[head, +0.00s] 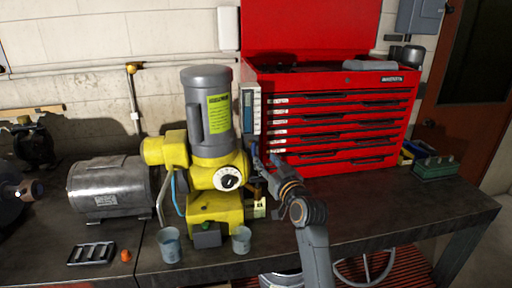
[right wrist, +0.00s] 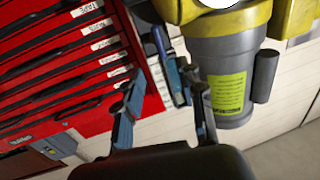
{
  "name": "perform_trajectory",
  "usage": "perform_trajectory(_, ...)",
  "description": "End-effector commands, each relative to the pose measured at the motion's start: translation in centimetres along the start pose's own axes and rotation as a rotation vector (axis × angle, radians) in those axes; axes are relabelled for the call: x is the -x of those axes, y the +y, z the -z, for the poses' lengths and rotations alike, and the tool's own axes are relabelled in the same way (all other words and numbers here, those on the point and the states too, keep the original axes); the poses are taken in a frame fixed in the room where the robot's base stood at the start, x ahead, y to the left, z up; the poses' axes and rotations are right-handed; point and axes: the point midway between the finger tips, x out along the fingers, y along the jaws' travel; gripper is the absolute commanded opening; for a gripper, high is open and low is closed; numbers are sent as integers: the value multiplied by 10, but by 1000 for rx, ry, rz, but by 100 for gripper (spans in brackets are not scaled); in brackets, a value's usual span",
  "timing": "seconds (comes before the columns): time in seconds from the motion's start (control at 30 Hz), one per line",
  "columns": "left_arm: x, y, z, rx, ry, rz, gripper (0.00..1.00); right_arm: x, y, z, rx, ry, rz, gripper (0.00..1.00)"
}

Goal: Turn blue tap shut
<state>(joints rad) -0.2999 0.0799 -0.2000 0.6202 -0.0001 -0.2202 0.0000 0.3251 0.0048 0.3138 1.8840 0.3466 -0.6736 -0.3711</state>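The blue tap (right wrist: 173,76) shows in the right wrist view as a narrow blue lever beside the grey motor and yellow housing. In the head view a little of its blue (head: 254,150) shows at the right side of the yellow machine (head: 215,207), partly hidden by my gripper. My right gripper (head: 266,164) is at the tap. In the right wrist view its two fingers (right wrist: 165,100) are spread apart, with the lever between and just beyond them. I cannot tell whether a finger touches it. My left gripper is not clearly in view.
A red tool chest (head: 335,115) stands close behind my right gripper. Two grey cups (head: 170,246) (head: 241,241) stand in front of the yellow machine. A grey motor (head: 108,188) is to its left. The bench at the right (head: 400,212) is mostly clear.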

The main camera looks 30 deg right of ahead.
Motion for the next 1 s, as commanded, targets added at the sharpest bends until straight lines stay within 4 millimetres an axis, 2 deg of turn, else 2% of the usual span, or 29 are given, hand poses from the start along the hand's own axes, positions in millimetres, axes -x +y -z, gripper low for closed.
perform_trajectory(0.1, 7, 0, 1, 0, 0, 0, 40, -22, 0, 2, -2, -1, 1, 38)
perform_trajectory(0.3, 14, 0, 1, 0, 0, 0, 40, -54, -1, 2, -1, -2, 1, 38)
perform_trajectory(0.5, 17, 0, 1, 0, 0, 0, 40, -75, -1, 0, 0, -2, 2, 38)
perform_trajectory(0.7, 18, 0, 2, 0, 0, 0, 40, -83, 0, -1, 0, -2, 1, 38)
perform_trajectory(0.97, 18, 0, 2, 0, 0, 0, 40, -83, 0, -1, 0, -2, 1, 38)
perform_trajectory(1.0, 18, 0, 2, 0, 0, 0, 40, -83, 0, -1, 0, -2, 1, 30)
